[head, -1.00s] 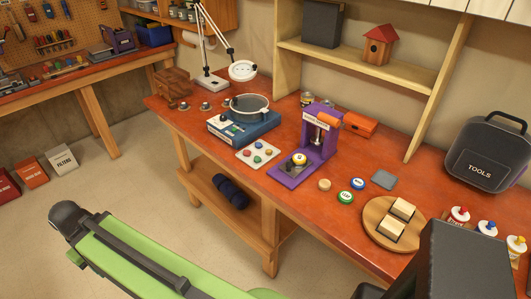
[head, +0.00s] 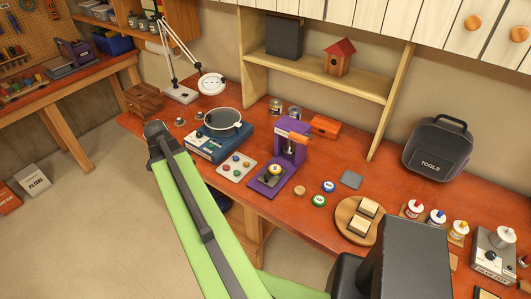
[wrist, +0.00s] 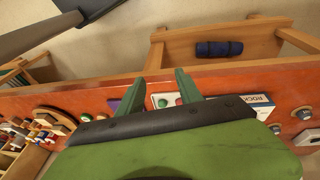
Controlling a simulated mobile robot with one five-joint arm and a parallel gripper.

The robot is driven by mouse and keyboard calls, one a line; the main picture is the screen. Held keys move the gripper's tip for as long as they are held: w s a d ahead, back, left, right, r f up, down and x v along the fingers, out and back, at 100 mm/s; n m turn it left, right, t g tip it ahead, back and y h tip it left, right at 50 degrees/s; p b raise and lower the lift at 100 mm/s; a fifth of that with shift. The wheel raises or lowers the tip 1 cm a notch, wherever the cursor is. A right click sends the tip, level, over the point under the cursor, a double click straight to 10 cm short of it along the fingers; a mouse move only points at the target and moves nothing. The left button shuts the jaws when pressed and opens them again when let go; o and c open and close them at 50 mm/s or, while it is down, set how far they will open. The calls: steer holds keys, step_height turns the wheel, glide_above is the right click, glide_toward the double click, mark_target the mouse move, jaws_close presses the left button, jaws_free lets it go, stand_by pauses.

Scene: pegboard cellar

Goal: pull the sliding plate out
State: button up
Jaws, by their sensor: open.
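The purple press (head: 290,150) stands on the red workbench, with an orange handle at its top. Its flat purple plate (head: 259,187) lies at the front of its base, with a round yellow-and-white piece (head: 274,170) on it. In the wrist view a bit of purple (wrist: 114,105) shows just left of the fingers, mostly hidden. My gripper (wrist: 169,80) is open and empty, its two green fingers apart over the bench's front edge. The gripper is apart from the plate. The head view does not clearly show the fingers.
A pad with coloured buttons (head: 251,164) and a blue-based machine (head: 199,147) sit left of the press. Loose round pieces (head: 319,200) and a wooden round board (head: 341,221) lie to its right. A lower shelf holds a dark blue roll (wrist: 219,48).

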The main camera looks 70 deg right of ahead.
steer(key=s+d+r+m+g+p, duration=0.1)
steer(key=s+d+r+m+p, duration=0.1)
steer(key=s+d+r+m, duration=0.4)
steer(key=s+d+r+m+g+p, duration=0.1)
steer(key=s+d+r+m+p, duration=0.25)
steer(key=s+d, duration=0.55)
steer(key=b, duration=1.7)
glide_toward(267, 176)
steer(key=x, duration=0.8)
jaws_close()
